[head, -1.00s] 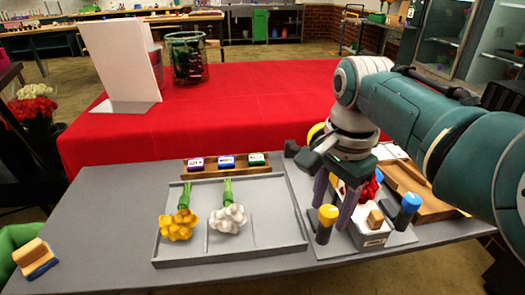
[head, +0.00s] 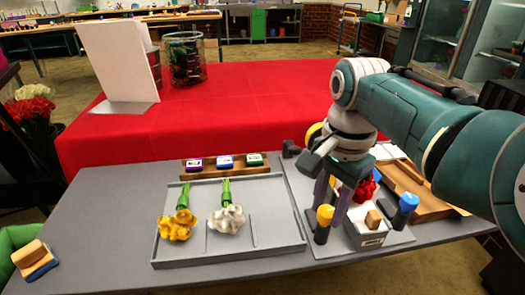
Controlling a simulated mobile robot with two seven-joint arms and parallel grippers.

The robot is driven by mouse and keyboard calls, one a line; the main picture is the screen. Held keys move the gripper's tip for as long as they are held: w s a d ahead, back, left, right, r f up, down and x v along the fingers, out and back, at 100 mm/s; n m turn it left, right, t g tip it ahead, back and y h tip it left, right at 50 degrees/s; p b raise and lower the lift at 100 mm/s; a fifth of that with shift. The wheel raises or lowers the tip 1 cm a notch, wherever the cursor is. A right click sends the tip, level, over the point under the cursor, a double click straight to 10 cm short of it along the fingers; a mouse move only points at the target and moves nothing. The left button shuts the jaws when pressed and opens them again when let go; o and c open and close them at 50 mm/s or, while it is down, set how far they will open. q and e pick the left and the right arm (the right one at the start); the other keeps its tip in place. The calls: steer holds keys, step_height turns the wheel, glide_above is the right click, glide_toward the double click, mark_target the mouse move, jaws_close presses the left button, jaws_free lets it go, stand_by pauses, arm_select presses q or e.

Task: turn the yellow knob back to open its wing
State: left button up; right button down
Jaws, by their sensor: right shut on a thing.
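The yellow knob (head: 325,214) sits on top of a dark upright post at the front left of the grey fixture board (head: 400,238). My right gripper (head: 329,208) reaches down from above, with one finger on each side of the knob, shut on it. The fingers partly cover the area behind the knob. I cannot make out its wing or how far it is turned. My left gripper is out of view.
A small grey box (head: 366,240) with a tan block stands close right of the gripper. A blue knob (head: 408,201) and red flowers (head: 366,188) are nearby. A grey tray (head: 280,245) with yellow and white flowers lies left. A wooden tray (head: 432,200) is at right.

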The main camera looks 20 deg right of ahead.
steer(key=n+p, duration=0.2)
steer(key=n, duration=0.1)
steer(key=shift+r+n, duration=0.1)
steer(key=shift+n, duration=0.3)
steer(key=n, duration=0.3)
steer(key=shift+d+n+p, duration=0.1)
steer(key=shift+n+p, duration=0.2)
steer(key=shift+p, duration=0.05)
steer(key=n, duration=0.4)
steer(key=shift+n, duration=0.3)
steer(key=n, duration=0.5)
steer(key=shift+n, duration=0.3)
steer(key=shift+w, duration=0.1)
steer(key=c, duration=0.5)
jaws_free()
